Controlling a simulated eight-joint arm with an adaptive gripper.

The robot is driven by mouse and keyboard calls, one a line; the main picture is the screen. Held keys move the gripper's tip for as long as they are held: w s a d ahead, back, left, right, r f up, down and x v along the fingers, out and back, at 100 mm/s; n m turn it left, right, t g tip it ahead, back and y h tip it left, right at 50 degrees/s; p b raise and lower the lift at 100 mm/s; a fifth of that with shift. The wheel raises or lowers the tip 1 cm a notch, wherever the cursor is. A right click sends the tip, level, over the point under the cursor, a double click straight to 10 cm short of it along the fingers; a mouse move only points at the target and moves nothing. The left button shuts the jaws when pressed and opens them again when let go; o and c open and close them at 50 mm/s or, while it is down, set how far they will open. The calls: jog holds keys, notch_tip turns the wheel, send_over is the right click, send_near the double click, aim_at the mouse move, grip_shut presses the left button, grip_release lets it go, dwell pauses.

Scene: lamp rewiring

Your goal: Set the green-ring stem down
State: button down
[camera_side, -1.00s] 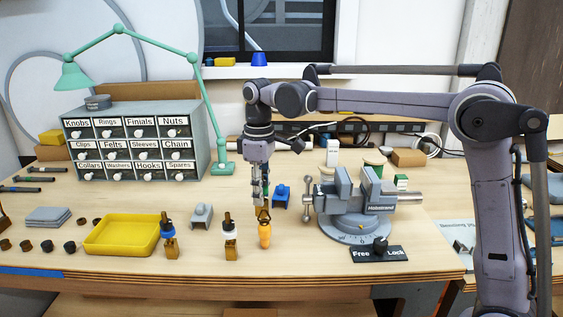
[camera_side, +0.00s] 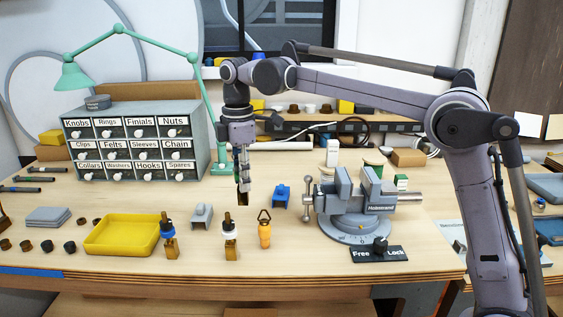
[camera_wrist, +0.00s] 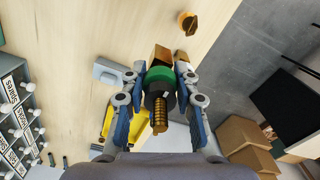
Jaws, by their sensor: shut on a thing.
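My gripper (camera_side: 243,180) is shut on the green-ring stem and holds it in the air above the table, left of the vise. In the wrist view the stem (camera_wrist: 160,95) sits between the two fingers (camera_wrist: 158,88), showing a brass threaded end, a black collar, a green ring and a brass block. In the side view the fingers hide most of it. A white-ring stem (camera_side: 229,240) and a blue-ring stem (camera_side: 170,240) stand on the table near the front, below and left of my gripper.
An orange piece with a wire loop (camera_side: 264,233) stands right of the white-ring stem. A grey clip (camera_side: 202,215), blue clip (camera_side: 281,196), yellow tray (camera_side: 122,250) and vise (camera_side: 356,212) surround the work area.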

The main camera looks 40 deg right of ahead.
jog(key=shift+w+a+f, duration=0.4)
jog(key=shift+a+f, duration=1.35)
jog(key=shift+a, duration=0.15)
jog(key=shift+w+a+f, duration=0.4)
jog(key=shift+a+f, duration=1.4)
jog(key=shift+a, duration=0.05)
jog(key=shift+w+a+f, duration=0.4)
jog(key=shift+a+f, duration=1.35)
jog(key=shift+a, duration=0.15)
jog(key=shift+f, duration=0.15)
jog(key=c, duration=1)
grip_release()
